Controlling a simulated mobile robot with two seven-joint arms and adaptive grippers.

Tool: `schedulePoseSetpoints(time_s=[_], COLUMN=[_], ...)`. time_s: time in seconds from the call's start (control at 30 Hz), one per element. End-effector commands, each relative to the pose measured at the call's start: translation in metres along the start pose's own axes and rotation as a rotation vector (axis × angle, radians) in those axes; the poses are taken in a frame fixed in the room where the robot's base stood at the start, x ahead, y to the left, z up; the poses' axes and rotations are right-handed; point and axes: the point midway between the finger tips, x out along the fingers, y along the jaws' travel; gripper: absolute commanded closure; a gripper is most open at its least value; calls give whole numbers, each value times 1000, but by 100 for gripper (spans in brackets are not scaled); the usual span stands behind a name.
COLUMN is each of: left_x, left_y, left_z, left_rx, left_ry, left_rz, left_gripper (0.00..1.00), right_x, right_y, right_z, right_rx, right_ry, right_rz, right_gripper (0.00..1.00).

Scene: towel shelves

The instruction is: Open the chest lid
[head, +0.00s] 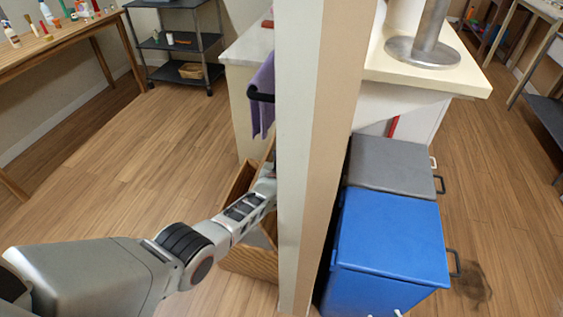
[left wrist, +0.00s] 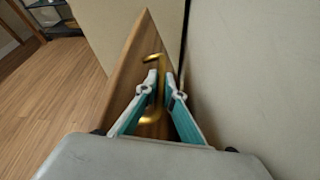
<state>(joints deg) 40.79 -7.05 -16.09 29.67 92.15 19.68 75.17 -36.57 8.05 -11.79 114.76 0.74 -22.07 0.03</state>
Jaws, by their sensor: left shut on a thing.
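The wooden chest (head: 250,264) stands on the floor, partly hidden behind a wall post. A wooden panel that looks like its lid (head: 236,190) rises at a tilt behind my left arm; how far it stands open is hard to tell. In the left wrist view the wooden panel (left wrist: 129,75) carries a brass handle (left wrist: 153,117). My left gripper (left wrist: 161,84) is shut on this handle, with a teal-and-white finger on each side. In the head view the post hides its fingertips.
The wall post (head: 310,130) stands close to my left arm. A blue bin (head: 391,238) and a grey bin (head: 391,163) stand right of it. A purple towel (head: 261,98) hangs above the chest. Wooden floor (head: 130,180) is clear at the left.

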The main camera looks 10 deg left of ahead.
Motion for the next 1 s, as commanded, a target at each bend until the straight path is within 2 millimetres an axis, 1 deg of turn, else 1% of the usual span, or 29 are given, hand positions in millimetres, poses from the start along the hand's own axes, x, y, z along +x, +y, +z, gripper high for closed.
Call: schedulePoseSetpoints(time_s=[0.03, 0.3, 0.33, 0.4, 0.77, 1.0], left_x=[0, 0, 0, 0, -1, -15], left_y=[0, 0, 0, 0, 0, 1], left_z=[-3, -4, -4, -3, -2, 4], left_rx=[1, 0, 0, 0, 0, -2], left_ry=[4, 4, 4, 4, 3, -1], left_rz=[0, 0, 0, 0, 1, 1], left_gripper=[100, 100, 90, 75, 75, 75], right_x=[1, 3, 3, 3, 1, -7], right_y=[1, 4, 4, 4, 4, 2], right_z=[-1, -4, -4, -4, -3, -12], right_rx=[0, -1, -2, -2, -1, 9], right_ry=[2, 8, 8, 8, 5, 8], right_rz=[1, 6, 7, 7, 6, 1], right_gripper=[60, 60, 60, 60, 60, 60])
